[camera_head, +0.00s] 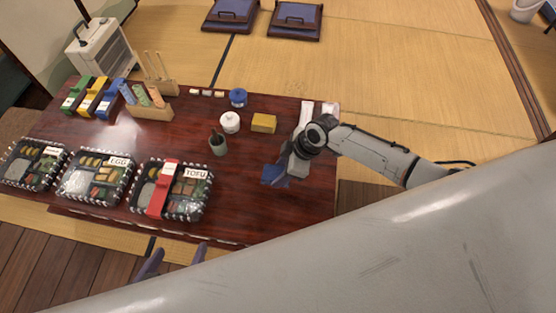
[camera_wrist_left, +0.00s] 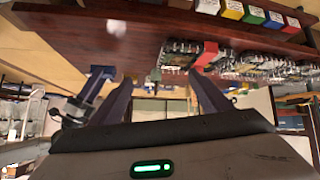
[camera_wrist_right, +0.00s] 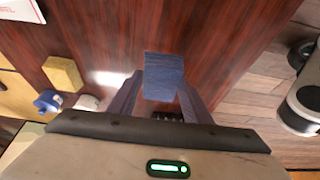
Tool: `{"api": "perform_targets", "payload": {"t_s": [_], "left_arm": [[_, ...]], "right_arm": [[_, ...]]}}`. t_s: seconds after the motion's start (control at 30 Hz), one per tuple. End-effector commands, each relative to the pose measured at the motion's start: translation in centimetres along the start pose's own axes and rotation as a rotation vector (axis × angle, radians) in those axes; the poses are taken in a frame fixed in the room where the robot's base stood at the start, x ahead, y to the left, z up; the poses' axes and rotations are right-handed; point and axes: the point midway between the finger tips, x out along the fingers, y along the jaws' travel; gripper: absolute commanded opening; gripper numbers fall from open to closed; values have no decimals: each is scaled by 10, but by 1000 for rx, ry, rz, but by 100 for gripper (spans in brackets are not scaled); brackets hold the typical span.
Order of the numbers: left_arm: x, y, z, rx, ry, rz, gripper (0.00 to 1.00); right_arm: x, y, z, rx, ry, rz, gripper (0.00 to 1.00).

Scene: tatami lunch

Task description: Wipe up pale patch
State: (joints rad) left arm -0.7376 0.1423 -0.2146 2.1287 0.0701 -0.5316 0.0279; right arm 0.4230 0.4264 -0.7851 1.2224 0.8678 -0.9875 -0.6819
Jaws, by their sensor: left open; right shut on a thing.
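A blue cloth (camera_head: 275,174) is at the right part of the dark red table (camera_head: 240,200). My right gripper (camera_head: 283,176) is shut on it. In the right wrist view the cloth (camera_wrist_right: 164,72) sticks out between the fingertips, over the tabletop; I cannot tell whether it touches the wood. No pale patch stands out clearly. A bright spot (camera_wrist_right: 108,78) on the wood in the right wrist view may be glare or the patch. My left gripper (camera_head: 176,258) is open and empty by the table's front edge; its spread fingers show in the left wrist view (camera_wrist_left: 160,88).
Three lunch boxes, one of them the TOFU box (camera_head: 185,205), line the front left. A dark cup (camera_head: 218,143), white jar (camera_head: 230,123), blue-lidded jar (camera_head: 238,97) and yellow block (camera_head: 263,123) stand mid-table. Wooden holders (camera_head: 152,108) stand behind. Table between cup and cloth is clear.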

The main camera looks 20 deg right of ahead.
Motion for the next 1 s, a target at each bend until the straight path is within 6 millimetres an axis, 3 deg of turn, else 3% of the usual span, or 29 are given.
{"api": "perform_targets", "payload": {"t_s": [0.2,0.73,0.87,1.0], "left_arm": [[-9,-1,-8,21,-21,-7,71],[-7,-3,-6,30,-30,-10,71],[-7,-3,-6,30,-30,-10,71],[-7,-3,-6,30,-29,-10,71]], "right_arm": [[-23,0,-7,4,0,2,27],[-32,3,-13,16,2,10,27],[-62,13,-35,80,7,43,27],[-128,24,-72,225,10,112,27]]}}
